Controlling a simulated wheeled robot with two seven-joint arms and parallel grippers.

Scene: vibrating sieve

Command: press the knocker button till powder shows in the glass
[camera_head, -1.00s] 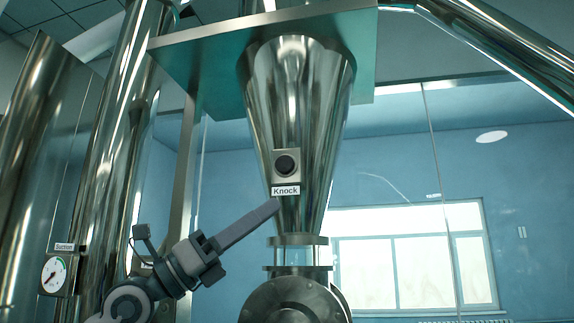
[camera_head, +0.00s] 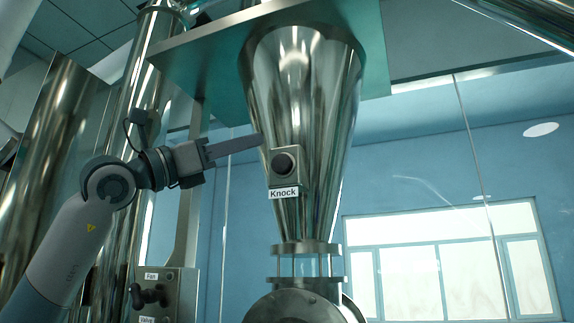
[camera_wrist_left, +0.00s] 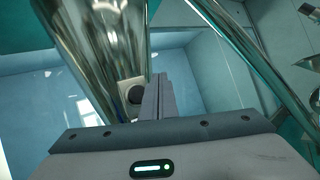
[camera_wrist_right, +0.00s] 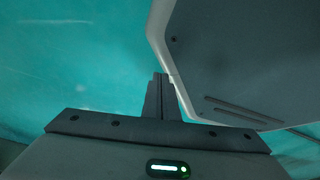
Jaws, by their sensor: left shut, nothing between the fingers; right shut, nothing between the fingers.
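The black round knocker button (camera_head: 283,164) sits in a square metal box on the front of the shiny cone hopper (camera_head: 305,100), above a "Knock" label (camera_head: 284,193). The sight glass (camera_head: 310,265) is the clear ring below the cone; it looks clear, with no powder that I can make out. My left gripper (camera_head: 260,138) is shut and empty, its fingertips up and left of the button, apparently apart from it. In the left wrist view the button (camera_wrist_left: 134,95) shows just left of the shut fingers (camera_wrist_left: 158,85). My right gripper (camera_wrist_right: 159,80) is shut and empty.
A metal plate (camera_head: 215,75) surrounds the hopper top. A control box labelled "Fan" (camera_head: 165,295) stands below my left arm, beside tall metal columns. A large grey panel (camera_wrist_right: 235,60) is close to the right gripper's fingers in its wrist view. Space right of the cone is open.

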